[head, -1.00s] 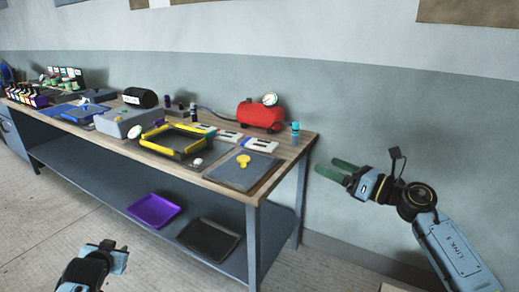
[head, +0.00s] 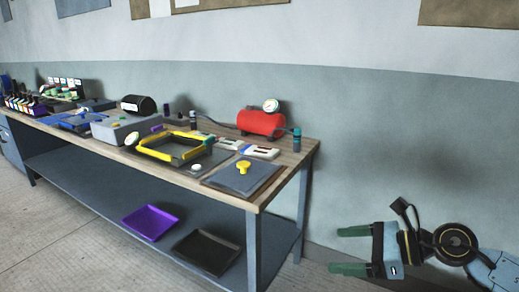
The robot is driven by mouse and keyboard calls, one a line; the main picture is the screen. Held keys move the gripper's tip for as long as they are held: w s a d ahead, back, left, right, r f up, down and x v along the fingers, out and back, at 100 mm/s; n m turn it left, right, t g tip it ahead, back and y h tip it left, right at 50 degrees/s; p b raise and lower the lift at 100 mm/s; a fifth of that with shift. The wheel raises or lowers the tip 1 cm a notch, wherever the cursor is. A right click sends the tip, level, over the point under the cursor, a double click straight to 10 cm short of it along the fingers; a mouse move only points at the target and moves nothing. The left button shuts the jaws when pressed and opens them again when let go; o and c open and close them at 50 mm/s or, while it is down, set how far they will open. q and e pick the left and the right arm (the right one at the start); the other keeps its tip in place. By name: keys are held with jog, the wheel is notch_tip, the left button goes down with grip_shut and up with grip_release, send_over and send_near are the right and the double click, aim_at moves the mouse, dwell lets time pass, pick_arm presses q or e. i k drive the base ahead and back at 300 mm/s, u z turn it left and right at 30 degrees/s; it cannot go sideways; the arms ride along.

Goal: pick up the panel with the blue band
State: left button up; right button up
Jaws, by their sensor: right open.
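My left gripper is out of view.
A red tank with a gauge (head: 262,122) and a teal-capped bottle (head: 297,140) stand behind the panel. A grey plate with a yellow knob (head: 240,178) and a yellow frame (head: 172,149) lie in front and left. The workbench (head: 294,167) has a lower shelf holding a purple tray (head: 150,221) and a black tray (head: 206,251).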

aim_at(265, 152)
jog(key=i, duration=1.9)
